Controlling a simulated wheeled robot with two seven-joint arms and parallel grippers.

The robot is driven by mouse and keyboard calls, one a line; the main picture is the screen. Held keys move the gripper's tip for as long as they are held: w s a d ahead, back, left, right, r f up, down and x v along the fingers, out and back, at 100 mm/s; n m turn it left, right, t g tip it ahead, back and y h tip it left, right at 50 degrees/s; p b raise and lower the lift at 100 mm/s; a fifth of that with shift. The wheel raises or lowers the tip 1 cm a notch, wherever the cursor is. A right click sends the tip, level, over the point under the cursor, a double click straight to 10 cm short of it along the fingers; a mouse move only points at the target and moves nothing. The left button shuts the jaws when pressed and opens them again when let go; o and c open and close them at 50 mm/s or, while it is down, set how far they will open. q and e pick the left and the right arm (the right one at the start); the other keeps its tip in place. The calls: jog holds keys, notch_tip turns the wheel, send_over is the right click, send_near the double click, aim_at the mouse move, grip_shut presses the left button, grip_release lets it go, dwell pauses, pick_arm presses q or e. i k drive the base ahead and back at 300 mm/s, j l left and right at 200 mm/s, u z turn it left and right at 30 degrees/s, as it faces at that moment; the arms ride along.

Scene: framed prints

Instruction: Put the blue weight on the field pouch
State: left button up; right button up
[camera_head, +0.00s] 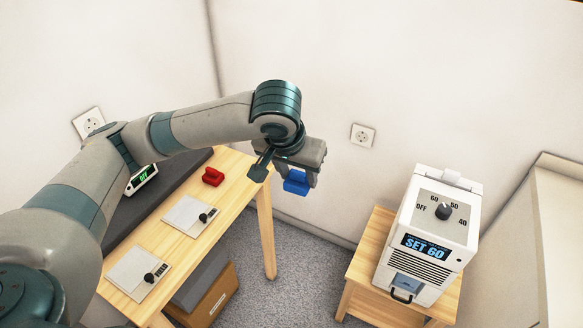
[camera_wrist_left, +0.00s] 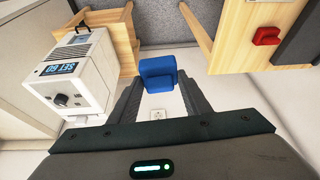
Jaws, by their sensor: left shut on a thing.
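My left gripper (camera_head: 297,175) is shut on the blue weight (camera_head: 296,186), a small blue block. It holds the weight in the air, beyond the right end of the wooden table (camera_head: 245,178). The left wrist view shows the blue weight (camera_wrist_left: 157,73) between the fingertips. Two flat, pale pouch-like sheets lie on the table, a nearer one (camera_head: 133,273) and a farther one (camera_head: 187,216). Each has a small black knob-like thing at its right side. My right gripper is not in view.
A red block (camera_head: 213,177) lies at the table's far end, near a dark grey strip and a small green display (camera_head: 143,178). A white machine (camera_head: 432,235) reading "SET 60" stands on a wooden stand (camera_head: 363,268) at right. Open floor separates them.

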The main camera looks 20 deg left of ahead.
aim_at(133, 268)
jog(key=i+j, duration=0.2)
jog(key=i, duration=0.2)
jog(key=i+j, duration=0.15)
jog(key=i, duration=0.25)
jog(key=u, duration=2.3)
